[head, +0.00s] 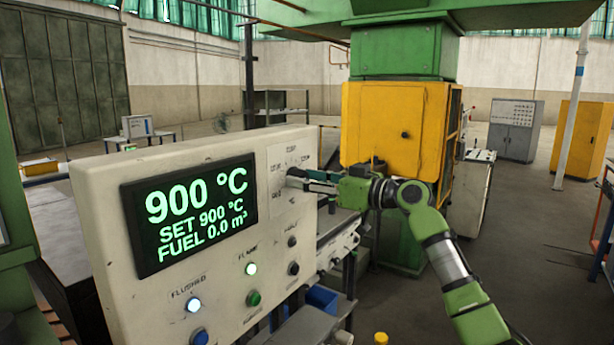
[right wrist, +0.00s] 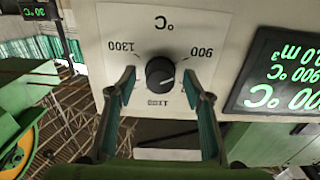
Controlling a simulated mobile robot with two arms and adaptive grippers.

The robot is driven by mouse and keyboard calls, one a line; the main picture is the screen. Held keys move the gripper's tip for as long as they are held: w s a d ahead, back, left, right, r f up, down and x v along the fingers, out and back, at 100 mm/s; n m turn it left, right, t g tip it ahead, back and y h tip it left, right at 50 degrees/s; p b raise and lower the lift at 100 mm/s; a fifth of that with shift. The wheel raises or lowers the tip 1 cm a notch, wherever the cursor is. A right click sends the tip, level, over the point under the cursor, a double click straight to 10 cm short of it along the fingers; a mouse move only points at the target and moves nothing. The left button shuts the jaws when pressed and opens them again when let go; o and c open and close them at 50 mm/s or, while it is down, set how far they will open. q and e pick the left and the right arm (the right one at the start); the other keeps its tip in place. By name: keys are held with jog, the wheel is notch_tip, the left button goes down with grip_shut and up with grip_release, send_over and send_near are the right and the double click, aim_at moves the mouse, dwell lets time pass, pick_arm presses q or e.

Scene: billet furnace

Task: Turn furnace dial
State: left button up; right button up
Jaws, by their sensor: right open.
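The black round furnace dial (right wrist: 160,72) sits on a white scale plate (right wrist: 150,25) marked 900, 1100, 1300 and °C, upside down in the right wrist view. My right gripper (right wrist: 160,84) is open, with one finger on each side of the dial and a gap between each finger and the knob. In the head view my right gripper (head: 306,180) reaches in from the right to the panel and largely hides the dial. The display (head: 190,212) reads 900 °C, SET 900 °C, FUEL 0.0 m³. My left gripper is out of view.
A yellow machine (head: 395,125) stands behind. Open floor lies right.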

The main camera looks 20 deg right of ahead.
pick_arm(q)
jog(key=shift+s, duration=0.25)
pick_arm(e)
jog(key=c, duration=1.1)
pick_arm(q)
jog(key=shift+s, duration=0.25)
pick_arm(e)
jog(key=shift+m, duration=0.3)
jog(key=m+p, duration=0.1)
jog(key=m, duration=0.3)
jog(key=shift+r+m, duration=0.1)
jog(key=shift+m, duration=0.2)
jog(key=m+p, duration=0.1)
jog(key=m, duration=0.2)
jog(key=shift+m, duration=0.3)
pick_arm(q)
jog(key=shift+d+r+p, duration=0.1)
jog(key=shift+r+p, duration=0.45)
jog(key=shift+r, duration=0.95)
pick_arm(e)
jog(key=shift+m, duration=1.4)
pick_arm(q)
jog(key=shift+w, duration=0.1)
